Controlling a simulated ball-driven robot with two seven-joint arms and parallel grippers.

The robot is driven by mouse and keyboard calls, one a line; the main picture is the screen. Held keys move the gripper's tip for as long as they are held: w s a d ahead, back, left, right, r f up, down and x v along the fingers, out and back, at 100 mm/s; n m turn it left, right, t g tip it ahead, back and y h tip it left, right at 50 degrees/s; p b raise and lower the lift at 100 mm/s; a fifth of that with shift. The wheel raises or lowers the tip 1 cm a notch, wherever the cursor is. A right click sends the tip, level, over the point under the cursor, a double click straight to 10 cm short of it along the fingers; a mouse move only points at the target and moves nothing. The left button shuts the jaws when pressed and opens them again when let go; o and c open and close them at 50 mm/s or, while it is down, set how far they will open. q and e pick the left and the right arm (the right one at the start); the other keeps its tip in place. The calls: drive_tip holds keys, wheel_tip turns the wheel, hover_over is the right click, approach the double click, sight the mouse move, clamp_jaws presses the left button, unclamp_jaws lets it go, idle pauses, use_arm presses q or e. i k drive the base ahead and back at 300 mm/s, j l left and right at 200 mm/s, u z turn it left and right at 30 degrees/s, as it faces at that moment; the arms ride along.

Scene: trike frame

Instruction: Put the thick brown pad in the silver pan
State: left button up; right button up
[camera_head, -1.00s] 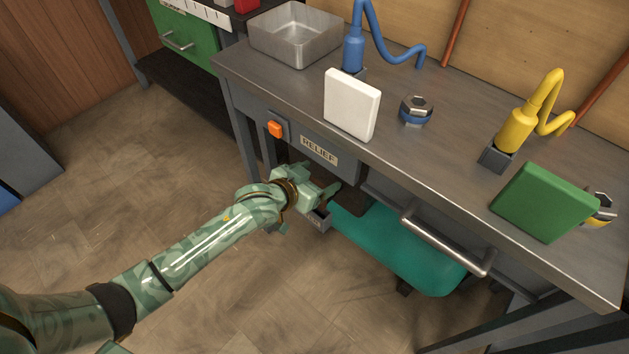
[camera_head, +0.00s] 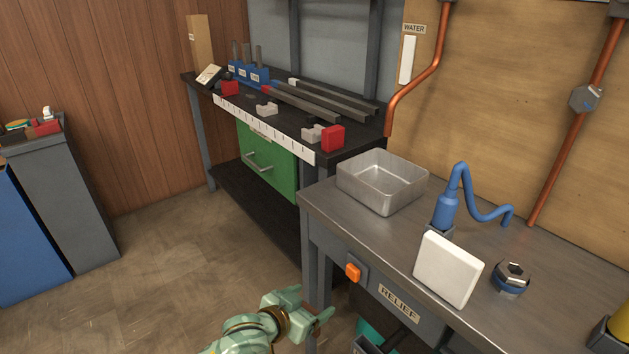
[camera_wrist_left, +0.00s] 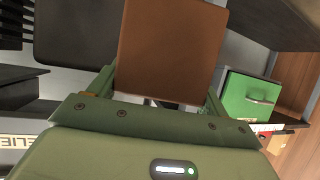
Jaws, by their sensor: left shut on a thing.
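The silver pan (camera_head: 362,192) is an open square metal pan near the back left corner of the workbench top. It looks empty. My left gripper (camera_head: 311,306) is low in front of the bench's left end, below the bench top and apart from the pan. In the left wrist view the thick brown pad (camera_wrist_left: 172,50) stands between the fingers of my left gripper, which is shut on it. I cannot make out the pad in the head view. My right gripper is not in view.
On the bench top (camera_head: 340,222) stand a white block (camera_head: 448,268), a blue bottle with a bent spout (camera_head: 446,208) and a large nut (camera_head: 512,278). An orange button (camera_head: 353,272) is on the bench front. A black shelf with a green drawer (camera_head: 268,160) stands behind at left.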

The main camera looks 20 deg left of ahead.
sight(380, 187)
drive_tip(key=j+u, duration=0.15)
drive_tip(key=u, duration=0.3)
drive_tip(key=i+u, duration=0.15)
drive_tip(key=u, duration=0.35)
drive_tip(key=i+j+u, duration=0.1)
drive_tip(key=u, duration=0.35)
drive_tip(key=i+j, duration=0.2)
drive_tip(key=i, duration=0.2)
drive_tip(key=z, duration=0.4)
drive_tip(key=i+j+z, duration=0.15)
drive_tip(key=z, duration=0.6)
drive_tip(key=j+z, duration=0.15)
drive_tip(key=z, duration=0.2)
drive_tip(key=i+j, duration=0.05)
